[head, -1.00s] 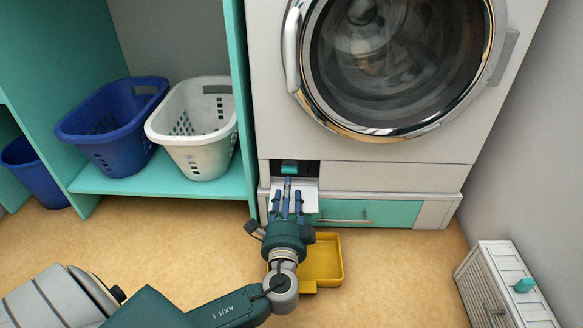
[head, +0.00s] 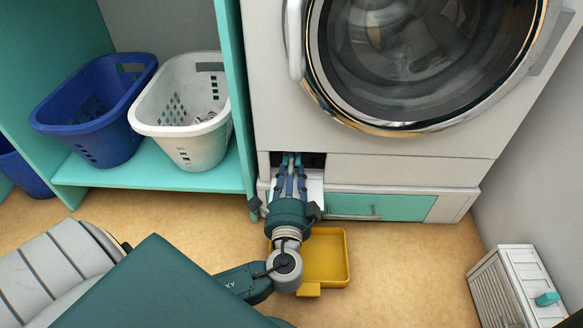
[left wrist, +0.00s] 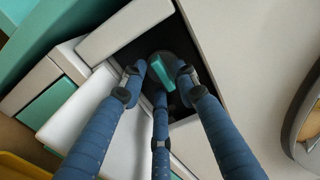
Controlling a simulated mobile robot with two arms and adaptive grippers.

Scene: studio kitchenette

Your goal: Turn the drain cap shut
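The drain cap (left wrist: 160,68) is a dark round knob with a teal grip bar, set in a dark opening low on the washing machine's front (head: 350,170). In the left wrist view its bar lies between the fingertips of my left gripper (left wrist: 159,76). The three blue fingers are spread around it; whether any touches it I cannot tell. In the head view my left gripper (head: 291,166) reaches into the opening, and its fingers hide most of the cap. A white flap (head: 313,189) hangs open below the opening. My right gripper is in neither view.
A yellow tray (head: 337,256) lies on the floor below the opening. A teal drawer front (head: 395,207) is to the right. White (head: 180,110) and blue (head: 75,105) baskets stand on the left shelf. A small white cabinet (head: 500,285) stands at right.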

